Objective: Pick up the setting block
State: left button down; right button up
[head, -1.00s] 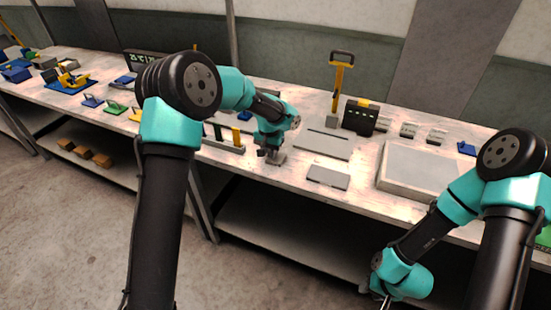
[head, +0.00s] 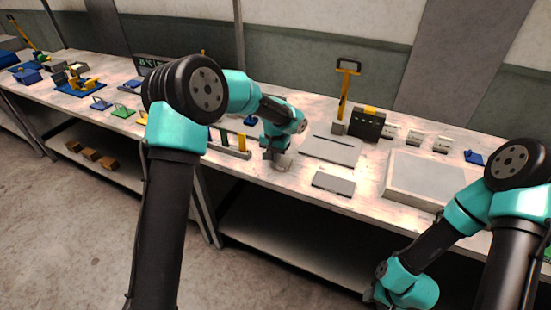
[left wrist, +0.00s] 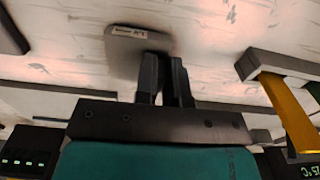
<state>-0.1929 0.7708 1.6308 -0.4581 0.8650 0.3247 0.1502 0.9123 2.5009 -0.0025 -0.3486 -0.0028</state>
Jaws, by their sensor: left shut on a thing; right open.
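The setting block, a small grey piece, (head: 282,162) is at the front part of the bench, left of the flat grey plates. In the left wrist view the block (left wrist: 137,42) shows a small printed label. My left gripper (head: 274,155) points down at the block and is shut on it; its dark fingers (left wrist: 165,68) are close together at the block's edge. I cannot tell whether the block is clear of the bench top. My right gripper (head: 372,296) is low in front of the bench, away from the block, and its fingers are mostly cut off by the frame edge.
A slotted rack with yellow and green pieces (head: 229,150) stands just left of the block. Right of it lie a small grey plate (head: 333,184) and a larger plate (head: 331,149). A raised grey slab (head: 428,176) lies further right. A yellow-handled tool (head: 344,98) stands behind.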

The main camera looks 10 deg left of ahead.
pick_arm(q)
jog(key=shift+r, duration=0.95)
jog(key=s+d+r, duration=0.1)
jog(key=s+d, duration=0.1)
jog(key=s, duration=0.5)
jog(key=s+d+r, duration=0.1)
jog(key=s+d, duration=0.1)
jog(key=s, duration=0.6)
jog(key=shift+s, duration=0.25)
